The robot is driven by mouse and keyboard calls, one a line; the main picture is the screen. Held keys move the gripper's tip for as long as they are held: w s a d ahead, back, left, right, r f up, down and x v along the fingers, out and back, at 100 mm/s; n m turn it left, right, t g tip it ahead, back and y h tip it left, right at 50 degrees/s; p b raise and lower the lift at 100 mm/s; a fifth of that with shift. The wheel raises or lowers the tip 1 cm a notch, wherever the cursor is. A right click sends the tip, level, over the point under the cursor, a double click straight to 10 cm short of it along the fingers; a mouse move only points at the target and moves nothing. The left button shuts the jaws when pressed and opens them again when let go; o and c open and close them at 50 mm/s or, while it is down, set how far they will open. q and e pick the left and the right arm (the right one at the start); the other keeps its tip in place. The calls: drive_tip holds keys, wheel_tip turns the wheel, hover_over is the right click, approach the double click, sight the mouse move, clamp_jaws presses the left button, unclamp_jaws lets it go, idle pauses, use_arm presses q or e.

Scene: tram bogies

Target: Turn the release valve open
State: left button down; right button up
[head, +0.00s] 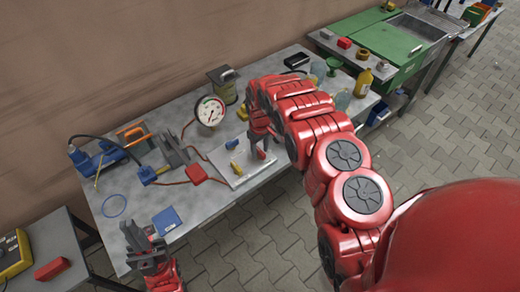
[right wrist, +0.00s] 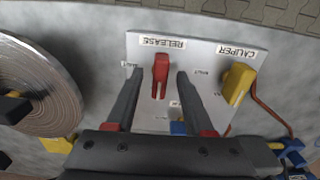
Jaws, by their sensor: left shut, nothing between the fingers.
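The release valve has a red handle (right wrist: 160,76) on a pale panel (right wrist: 205,52), beside the label RELEASE, which appears upside down in the right wrist view. My right gripper (right wrist: 159,72) is open, with one finger on each side of the red handle and gaps visible on both sides. In the head view my right gripper (head: 262,146) is over the right part of the panel (head: 226,178) and partly hides it. A yellow handle (right wrist: 238,83) stands by the label CALIPER. A blue part (right wrist: 178,128) shows between the fingers. My left gripper (head: 142,238) is shut and empty at the bench's front left.
The grey bench (head: 212,215) carries a round gauge (head: 211,110), a red box (head: 196,173) on a hose, a blue tool (head: 97,160) and a yellow bottle (head: 362,84). The bench front is mostly clear.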

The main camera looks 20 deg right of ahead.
sight(260, 150)
drive_tip(key=shift+r, duration=0.15)
drive_tip(key=shift+w+r+b, duration=0.1)
drive_tip(key=shift+r+b, duration=0.2)
drive_tip(key=shift+r, duration=0.25)
wheel_tip(260, 150, up, 4)
drive_tip(key=shift+f+b, duration=0.1)
drive_tip(key=shift+b, duration=0.55)
wheel_tip(260, 150, up, 12)
drive_tip(key=p, duration=1)
drive_tip(key=shift+p, duration=0.35)
